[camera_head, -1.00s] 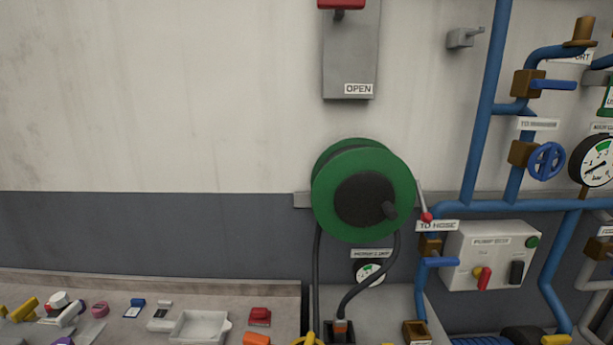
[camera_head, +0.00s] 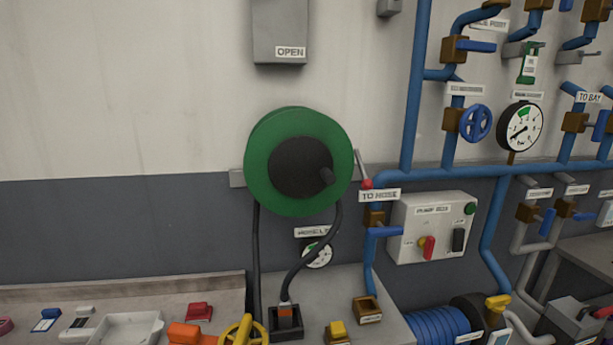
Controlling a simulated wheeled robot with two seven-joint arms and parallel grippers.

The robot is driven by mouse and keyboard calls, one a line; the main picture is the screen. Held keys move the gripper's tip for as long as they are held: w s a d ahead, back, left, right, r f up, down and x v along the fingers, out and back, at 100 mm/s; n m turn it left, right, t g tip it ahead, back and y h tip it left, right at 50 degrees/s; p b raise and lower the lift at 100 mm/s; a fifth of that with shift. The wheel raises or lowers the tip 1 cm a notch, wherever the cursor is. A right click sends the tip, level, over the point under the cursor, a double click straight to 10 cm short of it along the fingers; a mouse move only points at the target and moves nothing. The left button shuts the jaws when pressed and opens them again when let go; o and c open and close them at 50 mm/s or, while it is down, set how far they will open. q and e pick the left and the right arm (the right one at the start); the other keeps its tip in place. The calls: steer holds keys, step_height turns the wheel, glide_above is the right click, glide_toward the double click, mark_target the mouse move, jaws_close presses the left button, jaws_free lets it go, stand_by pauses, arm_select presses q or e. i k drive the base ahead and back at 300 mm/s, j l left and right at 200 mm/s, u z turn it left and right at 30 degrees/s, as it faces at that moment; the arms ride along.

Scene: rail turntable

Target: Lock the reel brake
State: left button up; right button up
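A black hose hangs from the reel to a dark holder (camera_head: 287,322) on the bench. Neither of my grippers shows in the view.
Blue pipes (camera_head: 411,100) with valves and a gauge (camera_head: 520,128) run right of the reel. A grey pump box (camera_head: 432,228) with a red switch hangs below the lever. A bench (camera_head: 220,290) with loose items and a white tray lies at lower left.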

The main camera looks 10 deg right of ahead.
mark_target(367, 184)
steer(key=l+u, duration=0.4)
steer(key=l, duration=1.15)
